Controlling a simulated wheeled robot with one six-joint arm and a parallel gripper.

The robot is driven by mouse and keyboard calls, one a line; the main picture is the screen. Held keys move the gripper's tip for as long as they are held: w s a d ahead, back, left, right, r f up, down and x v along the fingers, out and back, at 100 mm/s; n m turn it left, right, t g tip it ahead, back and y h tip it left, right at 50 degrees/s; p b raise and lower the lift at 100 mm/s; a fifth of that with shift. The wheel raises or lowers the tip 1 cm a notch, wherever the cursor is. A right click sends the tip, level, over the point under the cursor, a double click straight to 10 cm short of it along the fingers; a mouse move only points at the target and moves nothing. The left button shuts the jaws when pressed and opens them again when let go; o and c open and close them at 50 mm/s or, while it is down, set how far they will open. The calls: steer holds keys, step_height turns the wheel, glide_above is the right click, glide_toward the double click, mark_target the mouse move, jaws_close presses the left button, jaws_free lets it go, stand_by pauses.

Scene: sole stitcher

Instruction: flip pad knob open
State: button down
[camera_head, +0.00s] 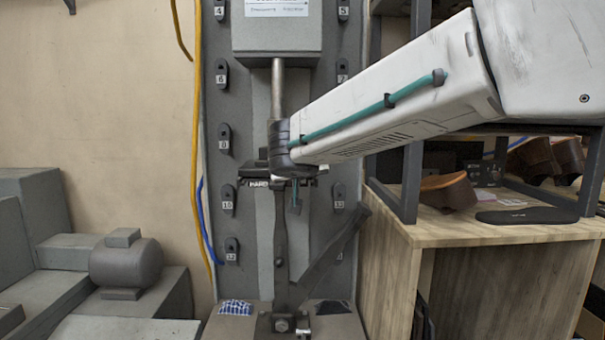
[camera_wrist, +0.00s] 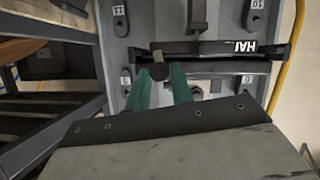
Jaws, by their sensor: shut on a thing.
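The sole stitcher is a tall grey machine (camera_head: 262,230) with a vertical steel shaft and a dark cross-piece (camera_head: 258,183) lettered "HARD" in part. My gripper (camera_head: 296,192) is at the right part of this cross-piece, under the end of my white arm. In the wrist view the teal fingers of my gripper (camera_wrist: 165,72) are shut on a small dark knob (camera_wrist: 158,73), which I take as the pad knob. The knob sits close to the cross-piece, which is upside down in that view. In the head view my arm hides the knob.
Several small numbered dark knobs (camera_head: 225,138) line both sides of the panel. A wooden bench (camera_head: 480,235) with shoes and a metal rack stands at the right. A grey motor block (camera_head: 125,262) is at the lower left. Yellow and blue cables hang left of the panel.

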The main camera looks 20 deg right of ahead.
steer(key=shift+w+a+f+n+t+h, duration=0.1)
steer(key=shift+a+f+n+t+h, duration=0.1)
steer(key=shift+n+h, duration=1.35)
steer(key=shift+s+a+f+n+t+h, duration=0.15)
steer(key=shift+n+h, duration=0.5)
steer(key=shift+n, duration=1.75)
steer(key=shift+w+a+f+n+t+h, duration=0.1)
steer(key=shift+w+f+n+h, duration=0.1)
steer(key=shift+n+h, duration=1.35)
steer(key=shift+n+y, duration=0.45)
steer(key=shift+n, duration=0.15)
steer(key=c, duration=1.5)
jaws_free()
steer(key=shift+c, duration=0.2)
steer(key=shift+v, duration=3.95)
steer(key=shift+f, duration=0.1)
